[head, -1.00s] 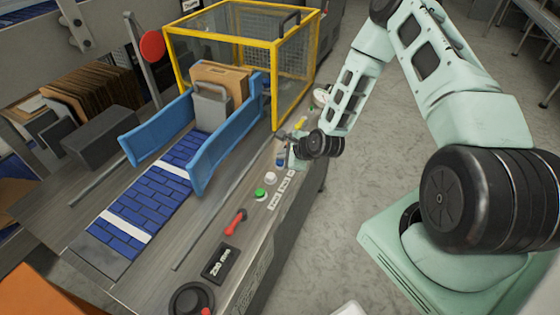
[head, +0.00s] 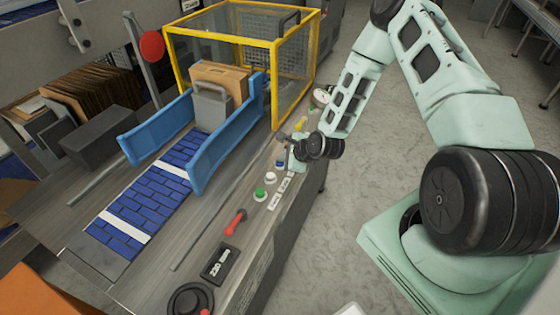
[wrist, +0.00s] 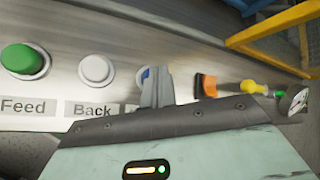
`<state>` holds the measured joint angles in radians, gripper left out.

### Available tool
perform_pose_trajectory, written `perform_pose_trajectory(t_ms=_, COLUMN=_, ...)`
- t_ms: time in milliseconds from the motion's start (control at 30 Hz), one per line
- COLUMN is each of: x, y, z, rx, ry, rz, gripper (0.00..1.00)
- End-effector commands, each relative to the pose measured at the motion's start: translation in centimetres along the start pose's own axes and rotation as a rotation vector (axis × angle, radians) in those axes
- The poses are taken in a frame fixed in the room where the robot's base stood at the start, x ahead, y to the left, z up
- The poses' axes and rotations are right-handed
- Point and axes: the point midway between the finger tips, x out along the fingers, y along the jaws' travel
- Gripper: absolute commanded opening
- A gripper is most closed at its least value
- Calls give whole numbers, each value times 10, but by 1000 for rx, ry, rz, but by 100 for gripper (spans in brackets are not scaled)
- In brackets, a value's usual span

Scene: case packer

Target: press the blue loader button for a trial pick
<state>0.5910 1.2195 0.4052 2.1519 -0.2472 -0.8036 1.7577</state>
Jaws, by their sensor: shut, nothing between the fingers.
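The blue loader button (head: 280,164) is on the sloping control panel, past the white button, in the head view. In the wrist view only a sliver of the blue button (wrist: 145,73) shows, just behind and left of my gripper's fingers. My gripper (wrist: 157,72) is shut and empty, with its fingertips right at the blue button. It also shows small in the head view (head: 284,151), above the panel's edge. I cannot tell whether the fingertips touch the button.
A green Feed button (wrist: 25,60) and a white Back button (wrist: 97,69) lie left of the fingers. An orange and black switch (wrist: 206,85) and a yellow knob (wrist: 255,87) lie right. A yellow-framed cage (head: 277,80) stands behind. Blue side guides (head: 155,130) flank the conveyor.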

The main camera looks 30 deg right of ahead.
Motion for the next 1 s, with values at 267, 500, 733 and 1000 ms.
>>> perform_pose_trajectory(t_ms=267, x=-8, y=-6, z=4, rx=1, ry=2, rz=0, gripper=0)
perform_pose_trajectory(t_ms=500, x=-13, y=-9, z=9, rx=1, ry=1, rz=0, gripper=0)
perform_pose_trajectory(t_ms=733, x=-12, y=-9, z=8, rx=0, ry=1, rz=0, gripper=0)
perform_pose_trajectory(t_ms=1000, x=-24, y=-18, z=17, rx=0, ry=0, rz=-1, gripper=0)
